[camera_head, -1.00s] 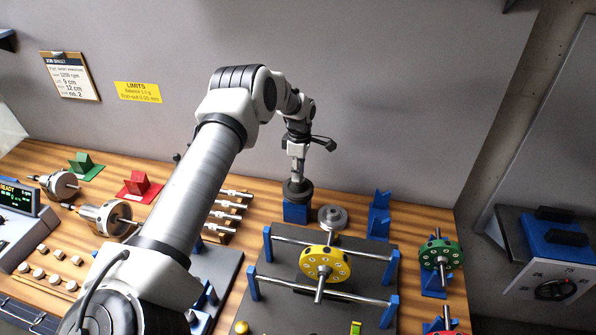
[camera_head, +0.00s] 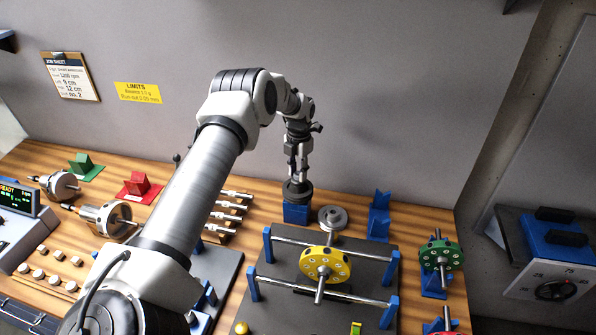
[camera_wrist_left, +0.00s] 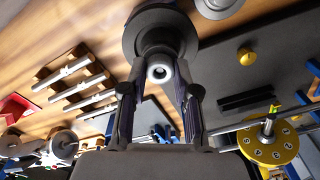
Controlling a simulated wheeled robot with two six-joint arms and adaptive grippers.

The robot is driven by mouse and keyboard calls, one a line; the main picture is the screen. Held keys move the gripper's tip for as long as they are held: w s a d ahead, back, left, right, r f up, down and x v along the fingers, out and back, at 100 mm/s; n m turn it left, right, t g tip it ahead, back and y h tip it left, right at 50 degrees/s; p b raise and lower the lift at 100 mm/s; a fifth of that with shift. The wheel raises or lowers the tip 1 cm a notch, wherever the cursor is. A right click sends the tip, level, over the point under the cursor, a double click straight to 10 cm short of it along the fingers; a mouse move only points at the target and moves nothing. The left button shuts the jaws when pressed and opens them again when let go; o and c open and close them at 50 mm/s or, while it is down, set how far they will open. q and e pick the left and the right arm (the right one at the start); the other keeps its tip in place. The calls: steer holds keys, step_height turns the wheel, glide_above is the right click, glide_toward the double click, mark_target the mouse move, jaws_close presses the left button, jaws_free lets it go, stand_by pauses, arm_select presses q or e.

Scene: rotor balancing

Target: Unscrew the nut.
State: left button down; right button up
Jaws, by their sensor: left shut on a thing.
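A dark round weight (camera_head: 298,185) stands on a blue block (camera_head: 297,213) at the back of the bench. In the left wrist view it is a dark disc (camera_wrist_left: 160,20) with a narrower dark hub. What looks like the nut (camera_wrist_left: 159,71) is at this hub, around a bright ring with a dark centre. My left gripper (camera_head: 297,178) points down onto it from above. Its two fingers (camera_wrist_left: 159,80) are shut on the nut from both sides. The exact contact and the thread are hidden. My right gripper is not in view.
A grey stepped disc (camera_head: 333,217) stands close on the right. A yellow rotor (camera_head: 326,263) rests on rails in front, with a green rotor (camera_head: 440,256) farther right. Several silver rods (camera_head: 230,213) lie in a rack on the left. Blue V-stands (camera_head: 379,222) stand behind.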

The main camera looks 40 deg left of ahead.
arm_select(q)
steer(key=shift+n, duration=1)
steer(key=shift+r, duration=3.55)
steer(key=shift+w+f, duration=0.1)
